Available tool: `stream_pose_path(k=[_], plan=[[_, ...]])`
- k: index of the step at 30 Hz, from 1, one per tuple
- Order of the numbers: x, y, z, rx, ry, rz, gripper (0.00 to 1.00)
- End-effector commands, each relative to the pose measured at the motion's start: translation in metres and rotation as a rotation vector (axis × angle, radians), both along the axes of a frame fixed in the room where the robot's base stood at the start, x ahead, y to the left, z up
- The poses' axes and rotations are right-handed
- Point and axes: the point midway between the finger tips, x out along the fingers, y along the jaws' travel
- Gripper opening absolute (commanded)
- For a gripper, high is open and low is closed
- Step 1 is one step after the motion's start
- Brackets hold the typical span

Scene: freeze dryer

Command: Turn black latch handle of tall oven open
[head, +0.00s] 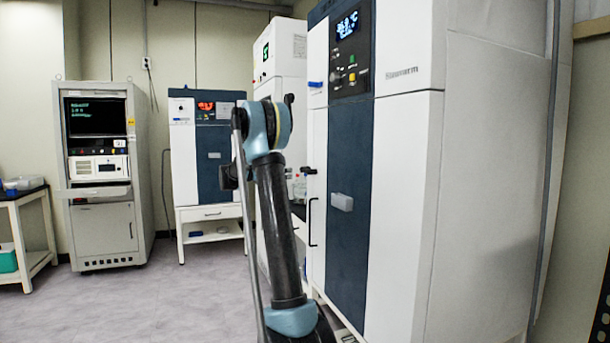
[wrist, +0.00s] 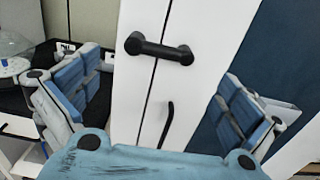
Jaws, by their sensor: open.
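The tall oven (head: 408,190) stands at the right in the head view, white with a dark blue panel and a lit display. Its black latch handle (wrist: 158,48) shows in the wrist view as a short bar with rounded ends. It lies nearly crosswise over the seam between two white panels. In the head view the latch is a small dark spot (head: 309,171) on the white front edge. My gripper (wrist: 162,75) is open, with one blue-grey finger on each side of the latch in the picture and nothing held. I cannot tell how far the fingers are from the door.
A thin black pull handle (wrist: 166,125) sits below the latch. A dark bench with a clear domed device (wrist: 12,55) is left of the oven. A smaller oven (head: 207,150) and a grey instrument rack (head: 100,230) stand farther back. The floor (head: 150,300) at left is clear.

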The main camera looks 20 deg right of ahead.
Motion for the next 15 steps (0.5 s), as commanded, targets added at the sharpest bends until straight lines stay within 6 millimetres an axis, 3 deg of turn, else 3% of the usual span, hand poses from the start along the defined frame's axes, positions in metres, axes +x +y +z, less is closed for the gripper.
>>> stream_pose_path(k=[6,15], plan=[[0.001,-0.041,0.0,0.0,0.0,-0.003,1.0],[0.002,-0.085,0.0,0.0,0.0,-0.002,1.0]])
